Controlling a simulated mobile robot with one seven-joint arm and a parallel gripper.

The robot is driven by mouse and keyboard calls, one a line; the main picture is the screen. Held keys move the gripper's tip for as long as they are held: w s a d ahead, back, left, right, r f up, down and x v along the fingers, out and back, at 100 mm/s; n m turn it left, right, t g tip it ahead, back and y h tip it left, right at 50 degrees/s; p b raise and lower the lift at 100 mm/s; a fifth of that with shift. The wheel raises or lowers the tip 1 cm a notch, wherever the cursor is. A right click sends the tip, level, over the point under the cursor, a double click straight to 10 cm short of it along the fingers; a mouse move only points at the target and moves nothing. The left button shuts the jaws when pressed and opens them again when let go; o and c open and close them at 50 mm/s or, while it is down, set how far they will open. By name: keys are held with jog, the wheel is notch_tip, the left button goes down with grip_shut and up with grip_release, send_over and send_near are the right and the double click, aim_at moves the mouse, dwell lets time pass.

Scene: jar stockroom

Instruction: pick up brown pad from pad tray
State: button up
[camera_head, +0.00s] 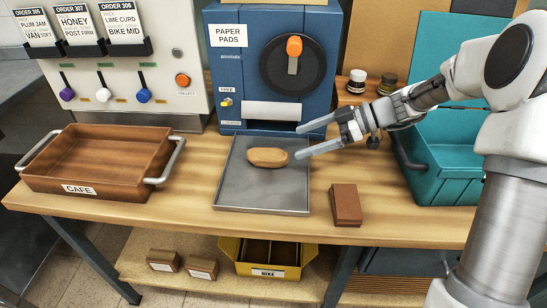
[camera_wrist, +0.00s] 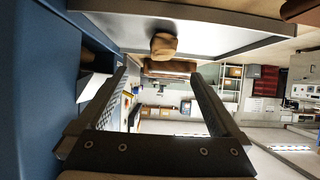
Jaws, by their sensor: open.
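The brown pad (camera_head: 268,157) lies on the grey metal pad tray (camera_head: 260,192) in front of the blue paper pad machine. It is an oval, tan-brown lump near the back of the tray. My gripper (camera_head: 299,142) is open and empty, its two fingers pointing left over the tray's right side. The fingertips are just right of the pad and do not enclose it. In the wrist view the pad (camera_wrist: 163,46) shows beyond the fingertips, near the middle between the two fingers (camera_wrist: 160,73). The pad tray (camera_wrist: 210,40) fills the top there.
The blue machine (camera_head: 231,65) stands right behind the tray. A brown CAFE crate (camera_head: 97,190) is at left, a teal crate (camera_head: 450,185) at right. A reddish-brown block (camera_head: 345,204) lies right of the tray. Two small jars (camera_head: 357,81) stand behind my arm.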

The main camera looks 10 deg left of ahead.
aim_at(273, 151)
jog(key=x, duration=0.3)
jog(key=b+x, duration=0.1)
jog(key=x, duration=0.3)
jog(key=b+x, duration=0.1)
jog(key=x, duration=0.2)
jog(key=shift+s+a+f, duration=0.15)
jog(key=shift+s+a, duration=0.15)
jog(key=shift+s, duration=0.05)
jog(key=shift+c, duration=0.3)
jog(key=c, duration=1.3)
